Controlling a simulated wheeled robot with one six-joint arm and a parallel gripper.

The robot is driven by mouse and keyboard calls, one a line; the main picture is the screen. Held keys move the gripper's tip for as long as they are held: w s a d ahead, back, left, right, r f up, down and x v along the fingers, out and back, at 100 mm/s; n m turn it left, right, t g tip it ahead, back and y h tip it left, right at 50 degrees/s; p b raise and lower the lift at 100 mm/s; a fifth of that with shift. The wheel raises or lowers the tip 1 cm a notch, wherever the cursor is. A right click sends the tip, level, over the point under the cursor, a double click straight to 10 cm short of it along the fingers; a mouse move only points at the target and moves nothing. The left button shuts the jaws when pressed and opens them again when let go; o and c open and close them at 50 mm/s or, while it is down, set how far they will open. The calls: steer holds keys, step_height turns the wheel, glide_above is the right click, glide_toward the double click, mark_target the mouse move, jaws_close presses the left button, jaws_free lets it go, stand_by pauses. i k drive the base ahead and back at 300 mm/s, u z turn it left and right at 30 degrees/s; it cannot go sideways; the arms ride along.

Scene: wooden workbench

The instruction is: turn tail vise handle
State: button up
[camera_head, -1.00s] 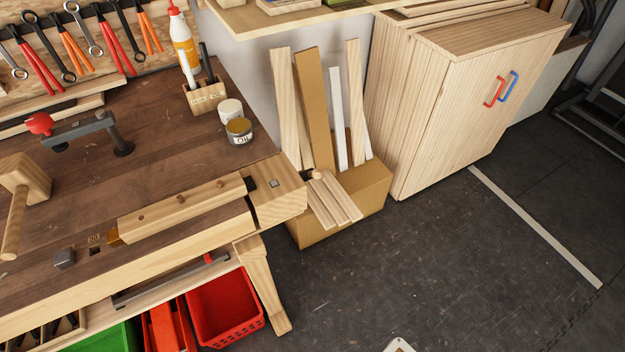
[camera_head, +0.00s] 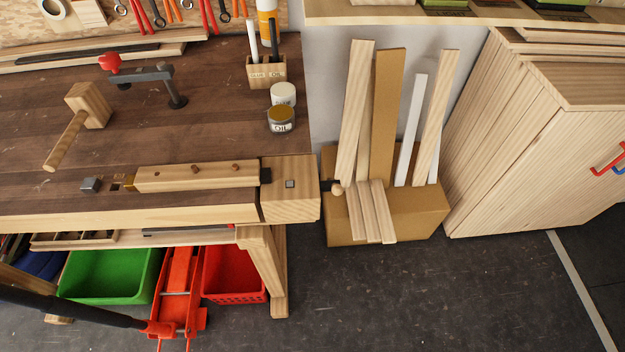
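The tail vise (camera_head: 290,190) is the wooden block at the right end of the workbench. A wooden workpiece (camera_head: 198,178) lies lengthwise to its left, between the vise and a metal bench dog (camera_head: 90,185). The tail vise handle (camera_head: 338,188) shows as a small rounded wooden end on a dark screw sticking out from the vise's right face. Most of the handle cannot be made out against the wood strips behind it. My gripper is not in view.
A cardboard box (camera_head: 400,225) with upright boards and short strips stands close to the right of the vise. An oil tin (camera_head: 281,119) is on the bench. Red and green bins (camera_head: 105,275) sit below. The dark floor (camera_head: 430,300) in front is clear.

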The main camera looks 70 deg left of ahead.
mark_target(331, 185)
steer(key=u, duration=1.85)
steer(key=i, duration=0.5)
steer(key=u, duration=0.5)
steer(key=k, duration=1.55)
steer(key=z, duration=0.55)
steer(key=i, duration=1.3)
steer(key=u, duration=0.2)
